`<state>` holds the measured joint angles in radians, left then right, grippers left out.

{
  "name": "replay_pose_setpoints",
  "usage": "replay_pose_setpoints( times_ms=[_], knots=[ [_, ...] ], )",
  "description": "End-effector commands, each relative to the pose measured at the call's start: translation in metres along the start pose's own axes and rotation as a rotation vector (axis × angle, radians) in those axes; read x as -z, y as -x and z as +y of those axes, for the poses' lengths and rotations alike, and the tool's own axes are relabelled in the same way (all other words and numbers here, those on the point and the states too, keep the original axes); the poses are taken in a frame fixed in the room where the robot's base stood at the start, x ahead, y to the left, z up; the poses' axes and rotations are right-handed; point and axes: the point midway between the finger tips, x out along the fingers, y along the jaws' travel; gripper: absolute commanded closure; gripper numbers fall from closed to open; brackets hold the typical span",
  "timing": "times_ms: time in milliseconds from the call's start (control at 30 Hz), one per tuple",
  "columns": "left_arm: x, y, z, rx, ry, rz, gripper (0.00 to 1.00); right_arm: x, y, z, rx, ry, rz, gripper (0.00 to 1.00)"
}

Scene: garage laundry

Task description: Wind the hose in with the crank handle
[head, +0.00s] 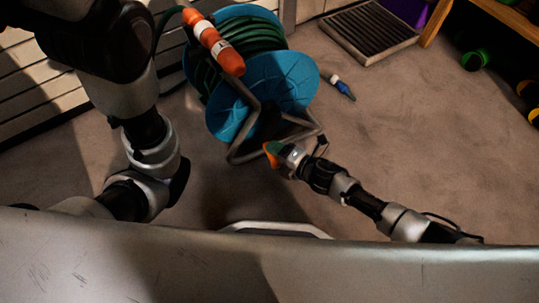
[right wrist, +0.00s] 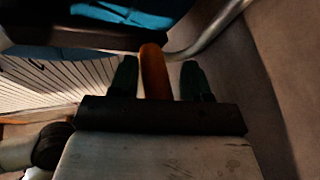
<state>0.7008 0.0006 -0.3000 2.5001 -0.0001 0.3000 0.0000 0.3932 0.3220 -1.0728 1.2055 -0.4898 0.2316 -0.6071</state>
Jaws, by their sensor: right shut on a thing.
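The hose reel has blue side discs (head: 262,97) with green hose (head: 252,38) wound between them, on a grey tubular frame. The orange crank handle (head: 269,154) is at the reel's near, lower side. My right gripper (head: 277,151) is shut on it. In the right wrist view the crank handle (right wrist: 154,72) stands upright between the two dark green fingers of my right gripper (right wrist: 157,80); part of the blue disc (right wrist: 125,14) shows above. My left arm comes in at the left, but its gripper is out of sight.
An orange and white grip (head: 212,40) tops the reel frame. A blue nozzle (head: 342,87) lies on the floor to the right. A grey grate (head: 368,32) and wooden shelf (head: 505,14) stand farther back. Slatted panels (head: 35,85) border the left.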

Motion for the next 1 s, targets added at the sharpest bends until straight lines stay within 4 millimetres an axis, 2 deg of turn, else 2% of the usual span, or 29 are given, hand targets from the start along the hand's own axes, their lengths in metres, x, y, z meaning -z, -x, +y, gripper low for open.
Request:
replay_pose_setpoints(
  times_ms=[33, 100, 267, 567, 867, 933, 967, 1000],
  knots=[
    [0.001, 0.003, 0.001, 0.0, 0.0, -0.001, 0.36, -0.014, 0.003, 0.0, -0.004, 0.001, -0.011, 0.69],
    [0.001, 0.004, 0.001, 0.0, 0.0, -0.001, 0.36, -0.022, 0.007, -0.003, -0.003, 0.001, -0.01, 0.76],
    [0.001, 0.005, 0.001, 0.001, 0.0, -0.002, 0.36, -0.028, 0.011, -0.006, -0.001, -0.002, -0.008, 0.81],
    [0.001, 0.005, 0.001, 0.001, 0.0, -0.002, 0.36, -0.03, 0.015, -0.01, 0.007, -0.002, -0.006, 0.81],
    [0.001, 0.005, 0.001, 0.001, 0.0, -0.002, 0.36, -0.065, 0.036, -0.014, 0.013, 0.0, -0.008, 0.85],
    [0.001, 0.005, 0.001, 0.001, 0.0, -0.002, 0.36, -0.069, 0.038, -0.014, 0.014, -0.002, -0.008, 0.91],
    [0.001, 0.005, 0.001, 0.001, 0.0, -0.002, 0.36, -0.069, 0.038, -0.014, 0.014, -0.002, -0.007, 1.0],
    [0.001, 0.005, 0.001, 0.001, 0.0, -0.001, 0.36, -0.068, 0.038, -0.014, 0.013, -0.003, -0.006, 1.0]
  ],
)
